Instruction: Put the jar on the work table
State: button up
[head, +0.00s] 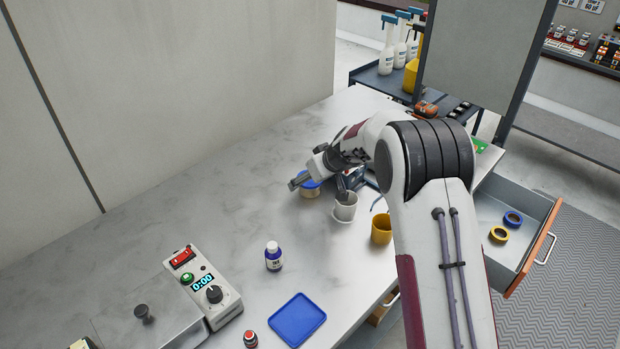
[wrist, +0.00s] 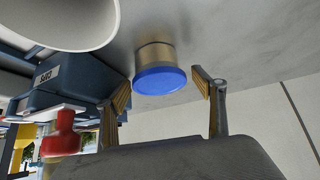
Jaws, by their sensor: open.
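The jar (head: 310,193) has a blue lid and a tan body. It stands on the grey table top (head: 180,235), just left of the white cup, partly hidden by my gripper. In the wrist view the jar (wrist: 159,80) appears upside down, with its lid towards me. My gripper (head: 302,182) is at the jar. In the wrist view its fingers (wrist: 164,90) are open, one on each side of the jar, with gaps between them and it. I cannot tell whether a fingertip touches the lid.
A blue-labelled bottle (head: 273,258), a blue tray (head: 297,320) and a control box (head: 204,287) are nearer. An open drawer (head: 520,226) holds tape rolls. The table's left middle is clear.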

jog(key=shift+r, duration=0.2)
jog(key=shift+v, duration=1.15)
jog(key=shift+s+d+r, duration=0.1)
jog(key=shift+s+r, duration=0.05)
jog(key=shift+r, duration=3.6)
jog(key=shift+s, duration=0.1)
